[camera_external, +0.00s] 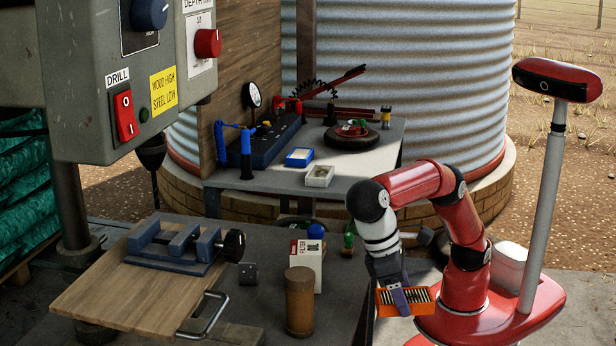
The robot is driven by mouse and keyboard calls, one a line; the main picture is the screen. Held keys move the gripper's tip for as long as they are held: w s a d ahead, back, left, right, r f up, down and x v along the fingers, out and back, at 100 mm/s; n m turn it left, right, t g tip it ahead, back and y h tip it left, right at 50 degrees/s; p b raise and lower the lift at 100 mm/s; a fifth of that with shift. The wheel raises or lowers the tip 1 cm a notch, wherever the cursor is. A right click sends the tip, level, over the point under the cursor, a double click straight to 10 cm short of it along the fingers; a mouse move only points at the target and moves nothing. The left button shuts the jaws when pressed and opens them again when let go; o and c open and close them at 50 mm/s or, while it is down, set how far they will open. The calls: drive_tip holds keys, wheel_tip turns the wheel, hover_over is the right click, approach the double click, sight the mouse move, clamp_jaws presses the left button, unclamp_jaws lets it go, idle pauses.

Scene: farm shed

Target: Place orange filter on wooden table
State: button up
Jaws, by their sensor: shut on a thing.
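The orange filter (423,309) is an orange frame with a dark pleated middle. My gripper (401,299) is shut on it from above and covers part of it. The filter is held at the right, in front of my red base, past the right edge of the dark bench. The wooden table (110,298) is a light wood board at the left, under the grey drill press. It is well to the left of my gripper, with a blue vise (180,246) on its back part. The front part of the board is bare.
Between the board and my gripper, a brown cylinder (300,302), a white filter box (306,264) and a blue-capped bottle (316,232) stand on the dark bench (255,300). A metal handle (205,317) sticks out at the board's right edge. A back table (370,165) holds tools.

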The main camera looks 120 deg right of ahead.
drive_tip(key=s+a+f+n+h, duration=0.3)
drive_tip(key=s+a+f+n, duration=0.1)
drive_tip(key=s+n, duration=0.3)
drive_tip(key=s+a+f+n+h, duration=0.3)
drive_tip(key=s+a+f+n, duration=0.1)
drive_tip(key=s+n, duration=0.3)
drive_tip(key=shift+a+f+n, duration=0.25)
drive_tip(key=shift+a+n, duration=0.55)
drive_tip(key=shift+n, duration=0.3)
